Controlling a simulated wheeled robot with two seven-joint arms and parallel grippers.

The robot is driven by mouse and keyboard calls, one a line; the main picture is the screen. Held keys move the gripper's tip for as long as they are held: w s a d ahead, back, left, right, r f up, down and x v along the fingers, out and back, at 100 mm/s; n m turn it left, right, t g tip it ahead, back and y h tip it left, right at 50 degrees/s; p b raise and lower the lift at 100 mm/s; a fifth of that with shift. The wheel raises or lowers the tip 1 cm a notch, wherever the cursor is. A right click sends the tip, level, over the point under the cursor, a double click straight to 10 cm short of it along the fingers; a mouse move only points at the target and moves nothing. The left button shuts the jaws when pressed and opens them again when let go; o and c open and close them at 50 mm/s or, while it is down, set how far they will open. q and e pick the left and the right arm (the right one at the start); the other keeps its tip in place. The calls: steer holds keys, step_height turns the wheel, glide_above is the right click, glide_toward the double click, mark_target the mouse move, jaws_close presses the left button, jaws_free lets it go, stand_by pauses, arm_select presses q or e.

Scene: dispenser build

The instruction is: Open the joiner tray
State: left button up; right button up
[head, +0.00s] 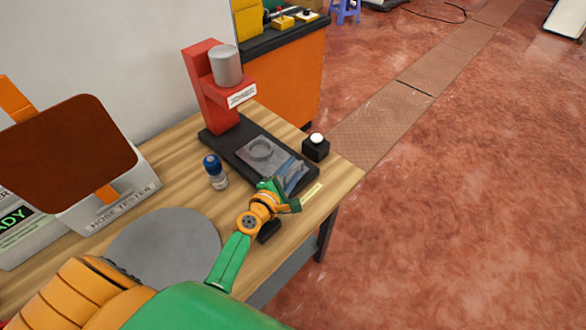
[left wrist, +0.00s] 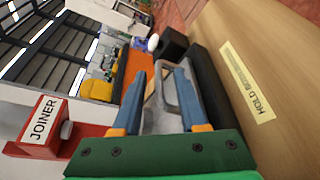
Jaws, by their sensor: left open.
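The joiner is a red stand (head: 208,90) with a grey cylinder on its head and a long black base (head: 228,148) on the wooden table. Its red head with the JOINER label (left wrist: 42,125) shows at the lower left of the left wrist view. The grey tray (head: 258,151) with a round ring lies in the base. My left gripper (head: 290,182) is at the front end of the tray, over the base. In the left wrist view its two blue fingers (left wrist: 160,75) are apart, with part of the grey tray (left wrist: 165,118) between them. I cannot tell whether they touch it.
A black box with a white button (head: 316,147) stands right of the base. A blue-capped bottle (head: 215,172) stands left of it. A grey disc (head: 165,247) and the hose tester (head: 125,203) are further left. A HOLD label (left wrist: 247,80) lies beside the base, near the table edge.

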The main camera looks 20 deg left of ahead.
arm_select(q)
steer(key=shift+w+f, duration=0.15)
steer(key=shift+w, duration=0.35)
steer(key=shift+s, duration=0.1)
jaws_close()
stand_by(0.9)
